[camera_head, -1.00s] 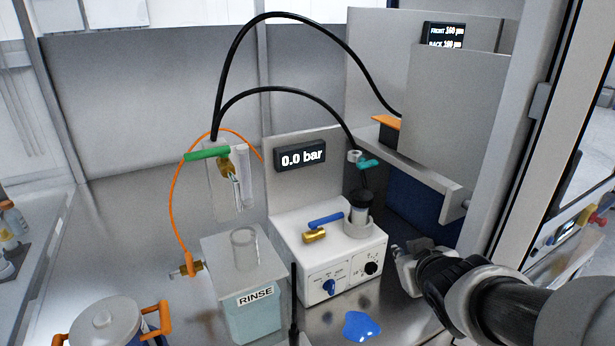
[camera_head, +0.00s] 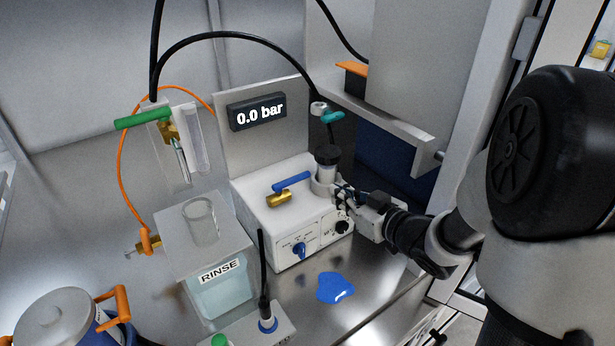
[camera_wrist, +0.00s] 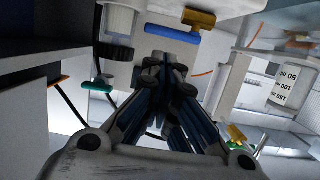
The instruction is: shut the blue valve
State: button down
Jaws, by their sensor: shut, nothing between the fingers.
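The blue valve has a blue lever handle (camera_head: 292,181) on a brass body (camera_head: 278,199), on top of a white control box (camera_head: 262,222). The lever lies roughly parallel to the brass body. My gripper (camera_head: 341,192) is shut and empty at the right side of the box, beside the black-capped cup (camera_head: 328,168), apart from the lever. In the wrist view, the shut fingers (camera_wrist: 168,70) point toward the box, with the blue lever (camera_wrist: 173,34) and brass body (camera_wrist: 199,19) beyond them. Whether the fingers touch the cup or box cannot be told.
A pressure display (camera_head: 258,111) reads 0.0 bar behind the box. A teal-handled valve (camera_head: 332,117) hangs above the cup. A green-handled valve (camera_head: 143,117) and a RINSE tank (camera_head: 220,292) stand left. A blue puddle (camera_head: 335,288) lies in front. Black hoses arch overhead.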

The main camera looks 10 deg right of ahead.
jog(key=b, duration=0.4)
send_near(292, 181)
jog(key=w, duration=0.6)
jog(key=shift+w+d+f, duration=0.15)
jog(key=shift+w+f, duration=0.15)
jog(key=shift+f, duration=0.1)
jog(key=shift+w, duration=0.4)
